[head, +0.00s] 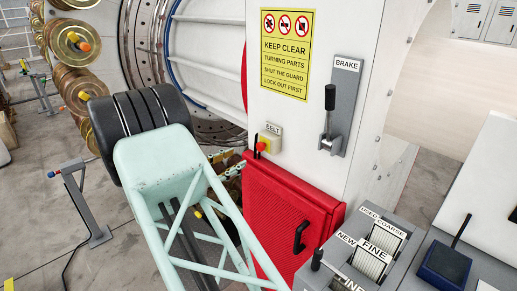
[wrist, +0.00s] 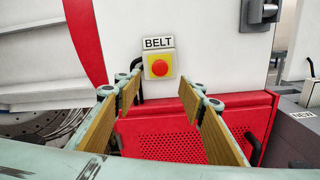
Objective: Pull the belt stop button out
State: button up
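The belt stop button (head: 262,146) is a red knob on a yellow box (head: 272,141) on the white wall, under a BELT label. In the wrist view the red button (wrist: 160,67) and its yellow box show in full, just above and beyond the fingertips. My gripper (wrist: 160,88) is open and empty, its tan-padded fingers spread to either side below the button. A gap lies between the fingers and the button, and nothing touches it. In the head view my pale green arm hides most of the gripper. I cannot tell whether the button is pressed in.
A red perforated guard (head: 285,215) with a black handle (head: 300,236) is below the button. A brake lever (head: 328,120) on a grey plate stands to the right on the wall. Bins (head: 375,255) labelled NEW and USED are at the lower right. A thin black handle sits close to the button's left.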

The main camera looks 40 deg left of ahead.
aim_at(258, 148)
jog(key=w, duration=0.4)
jog(key=w+d, duration=0.1)
jog(key=w, duration=0.8)
jog(key=shift+d+p, duration=0.3)
jog(key=shift+d, duration=0.05)
jog(key=c, duration=1.2)
jog(key=shift+o, duration=0.2)
jog(key=shift+s+b, duration=0.5)
jog(key=shift+s, duration=0.25)
jog(key=shift+f, duration=0.1)
jog(key=o, duration=1.2)
jog(key=shift+s+a, duration=0.1)
jog(key=shift+c, duration=0.2)
jog(key=shift+s, duration=0.1)
